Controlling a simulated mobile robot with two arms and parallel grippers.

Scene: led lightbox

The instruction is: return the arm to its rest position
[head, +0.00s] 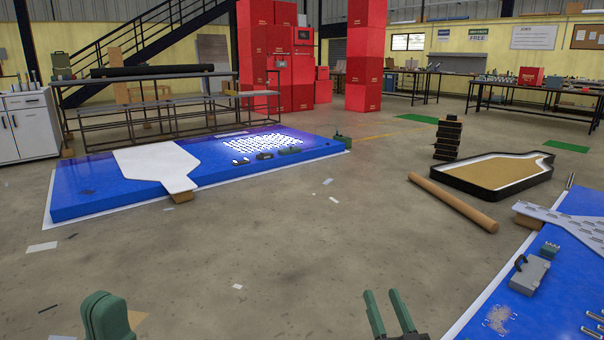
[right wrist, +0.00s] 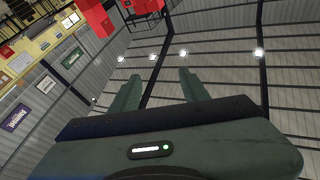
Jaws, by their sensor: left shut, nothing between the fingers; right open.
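My left gripper (head: 107,316) shows at the bottom left of the head view, with its green fingers together and nothing between them. My right gripper (head: 388,312) is at the bottom, right of the middle, with its two green fingers apart and empty. In the right wrist view its fingers (right wrist: 158,92) stand apart against the roof and ceiling lights, so it points upward. Neither gripper touches anything that I can see. Most of both arms is out of view.
A blue platform (head: 90,203) with a white board (head: 155,165) lies ahead left. A brown tube (head: 453,202) and a black-rimmed tray (head: 480,190) lie ahead right. Another blue panel (head: 545,318) is at the right edge. Concrete floor between them is mostly clear.

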